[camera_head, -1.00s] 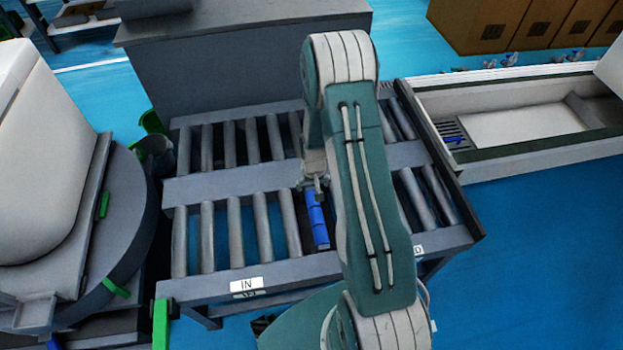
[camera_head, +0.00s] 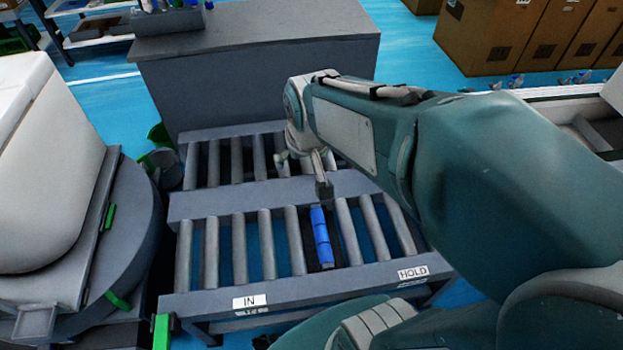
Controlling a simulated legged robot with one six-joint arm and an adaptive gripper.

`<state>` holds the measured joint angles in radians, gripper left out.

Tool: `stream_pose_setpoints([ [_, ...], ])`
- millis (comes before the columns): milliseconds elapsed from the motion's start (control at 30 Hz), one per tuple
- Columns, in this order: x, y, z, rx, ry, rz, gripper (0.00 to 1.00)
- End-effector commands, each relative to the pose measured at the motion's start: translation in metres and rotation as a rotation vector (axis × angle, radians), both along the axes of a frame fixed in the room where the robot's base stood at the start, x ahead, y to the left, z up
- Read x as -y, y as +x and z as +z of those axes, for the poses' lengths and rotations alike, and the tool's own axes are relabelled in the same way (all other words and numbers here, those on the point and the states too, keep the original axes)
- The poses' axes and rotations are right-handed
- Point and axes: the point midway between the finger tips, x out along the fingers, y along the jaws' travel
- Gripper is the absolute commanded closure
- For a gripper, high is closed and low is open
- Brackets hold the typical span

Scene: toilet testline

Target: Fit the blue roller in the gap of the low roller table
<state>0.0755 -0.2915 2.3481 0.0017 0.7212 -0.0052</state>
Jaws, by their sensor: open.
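The blue roller (camera_head: 321,238) lies in the front row of the low roller table (camera_head: 275,288), in the gap between two grey rollers and lined up with them. Its far end is by the middle beam and its near end close to the front rail. I cannot tell whether both ends are fully seated. My gripper (camera_head: 303,175) is open and empty, with its fingers spread over the middle beam, just beyond and above the roller's far end. One finger appears close to that end in the picture; I see no clear contact.
Grey rollers (camera_head: 241,247) fill the rows on both sides. A grey cabinet (camera_head: 255,80) stands behind the table. A round grey stand with a white toilet (camera_head: 50,165) is close on the left. My arm covers the table's right side.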

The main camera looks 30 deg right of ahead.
Motion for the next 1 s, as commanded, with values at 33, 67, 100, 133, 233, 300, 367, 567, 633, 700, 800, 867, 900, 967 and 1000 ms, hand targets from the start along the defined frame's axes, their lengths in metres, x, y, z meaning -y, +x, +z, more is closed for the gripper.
stream_pose_setpoints([
  [33, -0.005, -0.014, 0.012, 0.025, -0.002, 0.011, 0.00],
  [67, -0.007, -0.021, 0.017, 0.035, -0.002, 0.016, 0.00],
  [100, -0.010, -0.032, 0.024, 0.047, -0.003, 0.024, 0.00],
  [133, -0.012, -0.040, 0.028, 0.057, -0.003, 0.029, 0.00],
  [233, -0.018, -0.065, 0.040, 0.087, -0.004, 0.046, 0.00],
  [300, -0.021, -0.080, 0.045, 0.104, -0.004, 0.057, 0.00],
  [367, -0.023, -0.091, 0.048, 0.116, -0.004, 0.063, 0.00],
  [567, -0.025, -0.104, 0.050, 0.128, -0.004, 0.072, 0.00],
  [633, -0.025, -0.104, 0.050, 0.127, -0.004, 0.072, 0.00],
  [700, -0.025, -0.104, 0.050, 0.127, -0.004, 0.072, 0.00],
  [800, -0.025, -0.104, 0.050, 0.127, -0.004, 0.072, 0.00],
  [867, -0.025, -0.104, 0.050, 0.127, -0.004, 0.072, 0.00],
  [900, -0.025, -0.104, 0.050, 0.127, -0.004, 0.072, 0.00],
  [967, -0.025, -0.104, 0.050, 0.127, -0.004, 0.072, 0.00],
  [1000, -0.025, -0.104, 0.050, 0.128, -0.004, 0.072, 0.00],
])
